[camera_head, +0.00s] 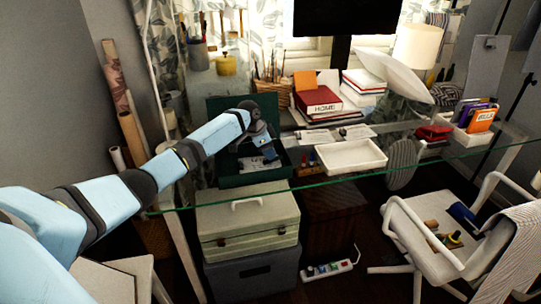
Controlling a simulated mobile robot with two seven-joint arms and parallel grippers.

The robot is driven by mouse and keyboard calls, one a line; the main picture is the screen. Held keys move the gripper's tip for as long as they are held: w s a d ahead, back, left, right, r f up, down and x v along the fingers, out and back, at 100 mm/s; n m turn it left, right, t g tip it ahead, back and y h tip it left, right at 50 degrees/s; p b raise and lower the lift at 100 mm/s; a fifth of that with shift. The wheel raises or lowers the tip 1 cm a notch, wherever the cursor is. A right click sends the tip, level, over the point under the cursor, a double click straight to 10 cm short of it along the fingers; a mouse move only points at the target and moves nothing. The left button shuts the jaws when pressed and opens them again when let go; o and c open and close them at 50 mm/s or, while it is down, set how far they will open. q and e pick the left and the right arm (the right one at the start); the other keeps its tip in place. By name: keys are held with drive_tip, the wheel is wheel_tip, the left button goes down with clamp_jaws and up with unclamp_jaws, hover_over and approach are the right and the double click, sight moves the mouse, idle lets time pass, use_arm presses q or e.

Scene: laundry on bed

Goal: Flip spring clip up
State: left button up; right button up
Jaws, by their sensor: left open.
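A dark green box file (283,172) stands on the glass desk with its lid (222,105) raised at the back. Pale papers with dark print lie inside it. My left gripper (268,155) reaches into the box from above, over the papers, and is open. I see nothing held between its fingers. The spring clip cannot be made out; the gripper and my left arm cover part of the box's inside. I cannot tell whether the gripper touches anything in there. My right gripper is not in view.
A white tray (350,157) and loose papers (318,137) lie right of the box. Behind are a red book (318,100) and a monitor (345,18). The glass desk's front edge (400,163) runs before the box. A white chair (425,235) stands at the right front.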

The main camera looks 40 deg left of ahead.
use_arm(q)
drive_tip(key=shift+x, duration=1.15)
